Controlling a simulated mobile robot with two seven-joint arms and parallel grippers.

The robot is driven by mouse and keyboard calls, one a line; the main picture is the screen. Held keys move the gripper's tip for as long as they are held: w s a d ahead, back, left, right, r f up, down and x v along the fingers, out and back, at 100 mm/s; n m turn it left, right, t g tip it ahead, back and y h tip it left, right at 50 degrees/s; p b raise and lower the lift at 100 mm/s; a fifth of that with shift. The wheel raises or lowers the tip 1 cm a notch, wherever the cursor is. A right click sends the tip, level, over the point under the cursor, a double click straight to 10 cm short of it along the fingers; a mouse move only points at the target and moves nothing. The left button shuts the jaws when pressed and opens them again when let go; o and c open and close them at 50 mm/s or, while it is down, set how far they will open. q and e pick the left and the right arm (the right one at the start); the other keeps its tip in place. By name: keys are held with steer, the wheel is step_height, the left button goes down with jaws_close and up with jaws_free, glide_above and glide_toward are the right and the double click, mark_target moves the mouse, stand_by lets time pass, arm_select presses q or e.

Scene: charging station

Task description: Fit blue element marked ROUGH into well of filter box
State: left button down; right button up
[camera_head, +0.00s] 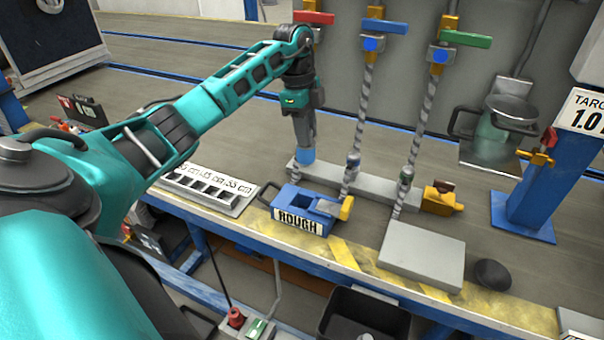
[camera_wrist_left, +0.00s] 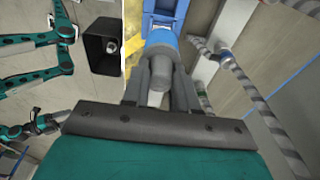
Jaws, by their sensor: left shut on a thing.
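My left gripper (camera_head: 304,143) points down above the filter box and is shut on the blue element (camera_head: 306,156), which has a grey stem. In the left wrist view the gripper (camera_wrist_left: 160,78) grips the grey stem, with the blue element (camera_wrist_left: 161,42) beyond the fingertips. The blue filter box (camera_head: 289,199) stands on the bench below, with a white ROUGH label on its front. In the head view the element appears above the back of the box; whether it touches the well is unclear. The box also shows at the top of the left wrist view (camera_wrist_left: 163,8). No marking is readable on the element.
Hoses with red, blue and green valve handles (camera_head: 467,40) hang behind the box. A labelled tray (camera_head: 207,190) lies left of the box. A grey plate (camera_head: 423,255) and a dark round thing (camera_head: 492,274) lie to the right. A black bin (camera_head: 362,318) is below the bench edge.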

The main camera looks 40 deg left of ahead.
arm_select(q)
steer(key=n, duration=0.2)
steer(key=a+n, duration=0.1)
steer(key=n, duration=0.1)
steer(key=shift+a+t+b, duration=0.1)
steer(key=shift+t+b, duration=0.2)
steer(key=shift+b, duration=0.05)
steer(key=shift+f+n, duration=0.15)
steer(key=shift+n, duration=0.15)
steer(key=b, duration=0.4)
glide_above(302, 192)
steer(key=s+d, duration=0.2)
steer(key=s, duration=0.1)
step_height(302, 192, down, 13)
steer(key=f+b, duration=0.1)
steer(key=f, duration=0.2)
steer(key=f+b, duration=0.1)
steer(key=f, duration=0.2)
steer(key=shift+w+d+f, duration=0.2)
steer(key=shift+f, duration=0.15)
arm_select(e)
steer(key=f, duration=0.1)
steer(key=a+f, duration=0.1)
steer(key=f, duration=0.2)
steer(key=shift+w+a+f, duration=0.15)
steer(key=shift+w+a, duration=0.1)
steer(key=shift+a, duration=0.05)
